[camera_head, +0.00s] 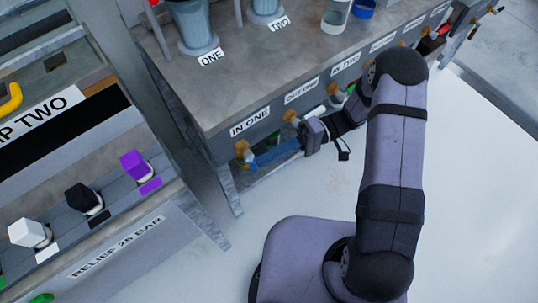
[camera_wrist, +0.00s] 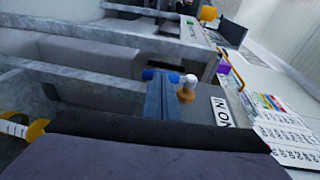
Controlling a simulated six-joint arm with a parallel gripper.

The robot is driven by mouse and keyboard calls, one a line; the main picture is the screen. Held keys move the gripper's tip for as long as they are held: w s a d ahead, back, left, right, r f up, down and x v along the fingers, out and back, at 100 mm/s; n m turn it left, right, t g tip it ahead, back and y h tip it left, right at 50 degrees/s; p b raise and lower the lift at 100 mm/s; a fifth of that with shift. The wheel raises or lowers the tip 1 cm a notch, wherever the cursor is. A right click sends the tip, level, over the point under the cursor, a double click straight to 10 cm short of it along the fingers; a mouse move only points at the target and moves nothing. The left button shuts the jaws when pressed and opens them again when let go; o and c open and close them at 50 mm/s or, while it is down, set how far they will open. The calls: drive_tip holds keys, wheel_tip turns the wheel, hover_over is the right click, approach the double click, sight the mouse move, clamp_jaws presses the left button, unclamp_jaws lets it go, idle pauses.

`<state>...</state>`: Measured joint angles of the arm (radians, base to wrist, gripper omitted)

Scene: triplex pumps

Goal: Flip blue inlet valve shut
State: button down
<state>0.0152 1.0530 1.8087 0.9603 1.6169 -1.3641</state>
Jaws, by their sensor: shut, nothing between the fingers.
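The blue inlet valve has a brass body (camera_head: 241,148) below the IN ONE label (camera_head: 250,122) on the bench front. Its small blue handle (camera_head: 250,160) sits at the brass body, partly covered by my fingers. My gripper (camera_head: 262,158) is shut and empty, its long blue-grey fingers reaching in from the right to the handle. In the wrist view, the fingers (camera_wrist: 161,90) end at the blue handle (camera_wrist: 149,73), which lies crosswise at their tips. A brass fitting with a white top (camera_wrist: 188,87) stands just right of them. I cannot tell whether they touch the handle.
More brass valves (camera_head: 290,116) line the bench front right of IN ONE, behind my wrist. A bench leg (camera_head: 225,180) stands close left of the valve. A panel with white, black and purple knobs (camera_head: 134,163) is at left. The pale floor below is clear.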

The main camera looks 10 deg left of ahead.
drive_tip(key=shift+s+a+f, duration=0.35)
drive_tip(key=shift+s+a, duration=0.15)
drive_tip(key=shift+s, duration=0.05)
drive_tip(key=f+b+v, duration=0.1)
drive_tip(key=v, duration=1.3)
drive_tip(key=shift+w+d+f+b, duration=0.25)
drive_tip(key=shift+w+f+b, duration=0.1)
